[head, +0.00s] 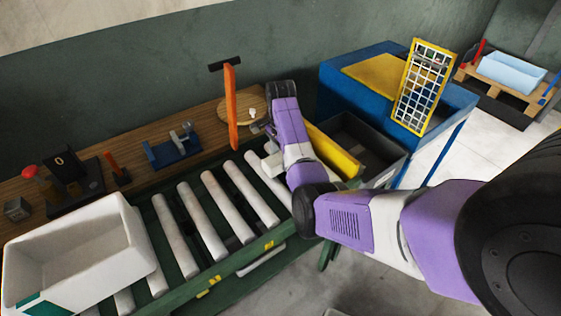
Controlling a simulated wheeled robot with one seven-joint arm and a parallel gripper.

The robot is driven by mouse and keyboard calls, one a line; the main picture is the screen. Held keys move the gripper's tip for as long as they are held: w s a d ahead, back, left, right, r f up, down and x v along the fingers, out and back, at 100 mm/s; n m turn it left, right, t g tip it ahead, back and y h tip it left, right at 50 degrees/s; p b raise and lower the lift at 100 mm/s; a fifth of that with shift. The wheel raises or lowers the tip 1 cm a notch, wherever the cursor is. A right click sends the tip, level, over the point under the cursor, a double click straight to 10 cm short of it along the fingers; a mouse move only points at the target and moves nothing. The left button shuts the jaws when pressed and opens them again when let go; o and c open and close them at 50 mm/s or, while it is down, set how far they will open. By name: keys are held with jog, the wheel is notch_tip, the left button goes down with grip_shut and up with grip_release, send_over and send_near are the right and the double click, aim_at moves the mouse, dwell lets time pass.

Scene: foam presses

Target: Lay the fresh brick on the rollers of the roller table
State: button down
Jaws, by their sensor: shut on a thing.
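The roller table (222,269) has a green frame and pale rollers and runs along the wooden bench. Several rollers at its middle are bare. My purple and white arm reaches in from the right over its right end. My gripper is hidden behind my wrist and forearm, so its jaws and anything in them do not show. I cannot identify the fresh brick for certain. A small pale shape (268,160) shows just left of my forearm, and I cannot tell what it is. A yellow bar-like piece (338,158) shows right of my forearm, beside a dark bin.
A white tub (88,250) stands on the left rollers. The dark bin (385,137) is right of my arm, in front of a blue machine (340,90) with a yellow mesh guard (421,85). An upright orange-handled tool (231,110) stands behind the rollers.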

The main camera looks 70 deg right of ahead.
aim_at(280, 156)
jog(key=shift+f, duration=0.95)
jog(key=shift+f, duration=0.1)
jog(key=c, duration=0.6)
grip_release()
notch_tip(280, 156, up, 10)
jog(key=shift+w+r, duration=0.1)
jog(key=shift+r, duration=0.1)
jog(key=shift+r+p, duration=0.65)
jog(key=shift+r, duration=0.25)
